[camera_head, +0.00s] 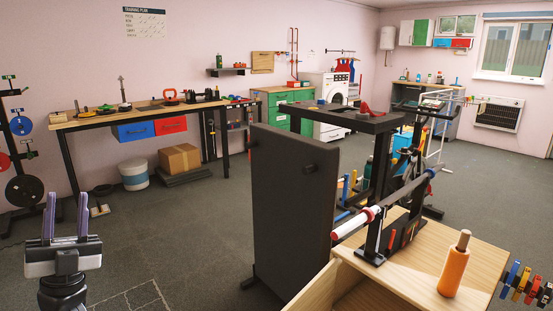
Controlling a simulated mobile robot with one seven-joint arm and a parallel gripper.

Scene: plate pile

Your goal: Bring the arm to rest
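My gripper (67,205) is at the lower left of the head view, pointing up. Its two purple fingers stand well apart with nothing between them, so it is open and empty. It is clear of the furniture in the picture, with grey floor behind it. Only the wrist and the end of my arm show below it; the rest is out of frame.
A weight rack (24,189) with plates stands at the far left. A long workbench (88,118) with small items runs along the back wall. A dark upright panel (292,215) and a wooden bench top (415,275) fill the right. Floor between is open.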

